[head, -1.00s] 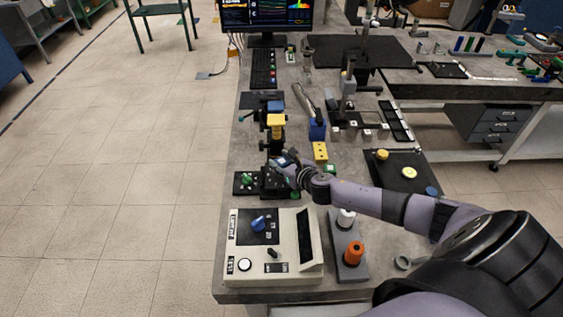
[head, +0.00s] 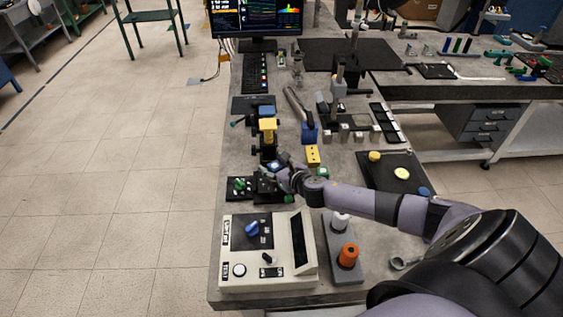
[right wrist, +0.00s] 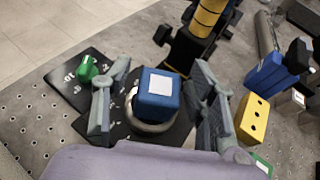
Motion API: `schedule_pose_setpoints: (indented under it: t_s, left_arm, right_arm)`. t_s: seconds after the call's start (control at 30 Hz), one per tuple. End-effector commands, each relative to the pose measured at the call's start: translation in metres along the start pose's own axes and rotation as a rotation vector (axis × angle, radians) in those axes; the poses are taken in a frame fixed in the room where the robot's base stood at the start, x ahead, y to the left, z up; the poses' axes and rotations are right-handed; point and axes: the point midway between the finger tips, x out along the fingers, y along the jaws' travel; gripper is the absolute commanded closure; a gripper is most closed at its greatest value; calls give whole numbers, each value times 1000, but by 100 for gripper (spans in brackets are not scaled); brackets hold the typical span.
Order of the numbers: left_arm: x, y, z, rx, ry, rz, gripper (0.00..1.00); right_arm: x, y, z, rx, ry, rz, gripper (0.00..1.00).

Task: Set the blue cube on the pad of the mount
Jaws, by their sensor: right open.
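The blue cube (right wrist: 158,94), with a white square on its top, sits over a pale round ring-like pad (right wrist: 133,112) on a black plate. I cannot tell how squarely it rests there. In the head view the cube (head: 275,164) is small and partly covered by my right gripper (head: 269,172). In the right wrist view my right gripper (right wrist: 157,98) is open, with one finger left of the cube and one right of it. My left gripper is not in view.
A black post with a yellow top (head: 267,125) stands just behind. A green knob (right wrist: 88,68) is on the left plate. A yellow block with holes (head: 312,155) lies to the right. A white control box (head: 235,285) and a spool stand (head: 337,262) are in front.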

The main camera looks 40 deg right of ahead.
Motion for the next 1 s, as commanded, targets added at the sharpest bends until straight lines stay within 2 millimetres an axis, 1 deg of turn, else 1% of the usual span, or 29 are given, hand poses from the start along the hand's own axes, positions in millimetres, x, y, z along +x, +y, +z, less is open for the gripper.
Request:
schedule_pose_setpoints:
  t_s: [0.17, 0.4, 0.5, 0.6, 0.7, 0.8, 1.0]
  left_arm:
    - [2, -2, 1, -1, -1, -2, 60]
    - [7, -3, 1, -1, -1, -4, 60]
    - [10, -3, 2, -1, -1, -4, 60]
    - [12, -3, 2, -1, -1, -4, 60]
    - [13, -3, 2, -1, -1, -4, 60]
    - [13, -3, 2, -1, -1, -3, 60]
    - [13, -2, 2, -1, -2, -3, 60]
  right_arm:
    - [-23, -1, -2, -3, 2, 1, 48]
    - [-70, -1, -3, -5, 4, 1, 48]
    - [-89, 0, -3, -4, 3, 2, 48]
    - [-103, -1, -3, -4, 3, 0, 48]
    - [-112, 0, -2, -3, 2, 1, 48]
    - [-118, 0, -1, -2, 1, 0, 48]
    - [-120, 0, 0, 0, -1, 0, 48]
